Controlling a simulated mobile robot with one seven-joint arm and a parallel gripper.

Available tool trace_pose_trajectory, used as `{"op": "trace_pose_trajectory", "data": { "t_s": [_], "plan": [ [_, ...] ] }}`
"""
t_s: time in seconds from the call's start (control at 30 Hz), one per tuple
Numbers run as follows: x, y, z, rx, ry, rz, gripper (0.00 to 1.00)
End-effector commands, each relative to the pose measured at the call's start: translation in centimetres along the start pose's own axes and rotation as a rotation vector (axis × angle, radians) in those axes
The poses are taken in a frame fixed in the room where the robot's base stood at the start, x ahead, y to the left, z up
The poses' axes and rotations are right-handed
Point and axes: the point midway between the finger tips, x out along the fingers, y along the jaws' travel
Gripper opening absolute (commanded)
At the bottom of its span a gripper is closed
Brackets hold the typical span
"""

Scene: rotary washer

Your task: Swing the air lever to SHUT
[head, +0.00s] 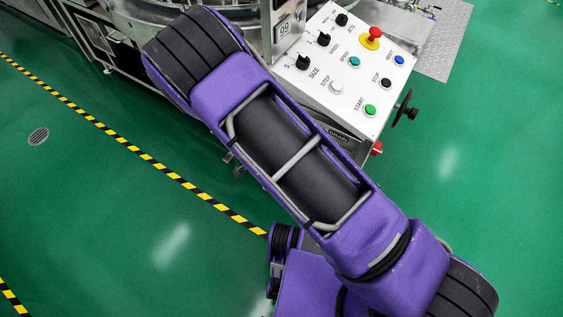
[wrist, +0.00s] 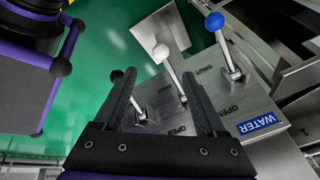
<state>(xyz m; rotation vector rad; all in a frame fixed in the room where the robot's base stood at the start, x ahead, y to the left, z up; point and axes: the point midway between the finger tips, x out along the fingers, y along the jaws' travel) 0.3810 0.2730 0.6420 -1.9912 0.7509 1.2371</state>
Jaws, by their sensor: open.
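In the wrist view, a lever with a white ball knob (wrist: 162,53) rises from a steel plate (wrist: 207,126) marked SHUT and OPEN. It shows between my open fingers, nearer the right one; I cannot tell whether they touch. A lever with a blue knob (wrist: 215,22) stands to its right, by a blue WATER label (wrist: 257,123). A dark-knobbed lever (wrist: 117,76) is partly hidden behind my left finger. No AIR label shows, so I cannot tell surely which lever is air. My gripper (wrist: 160,76) is open and empty. The head view does not show it or these levers clearly.
In the head view, a control panel (head: 350,62) with several knobs and buttons and a red stop button (head: 373,34) stands beyond my arm. A black handwheel (head: 404,109) juts from its right side. Green floor (head: 480,200) is clear to the right.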

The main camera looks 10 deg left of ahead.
Motion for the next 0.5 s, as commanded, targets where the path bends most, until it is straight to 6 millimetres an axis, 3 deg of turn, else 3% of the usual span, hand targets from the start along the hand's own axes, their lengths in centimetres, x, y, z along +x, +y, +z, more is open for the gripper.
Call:
{"op": "trace_pose_trajectory", "data": {
  "t_s": [0.03,0.2,0.5],
  "plan": [
    [-1.8,-0.2,-0.1,-0.002,-0.001,-0.001,0.73],
    [-3.9,0.0,-0.1,0.000,-0.001,0.001,0.73],
    [-4.7,0.0,0.0,0.000,0.000,0.001,0.73]
  ]
}}
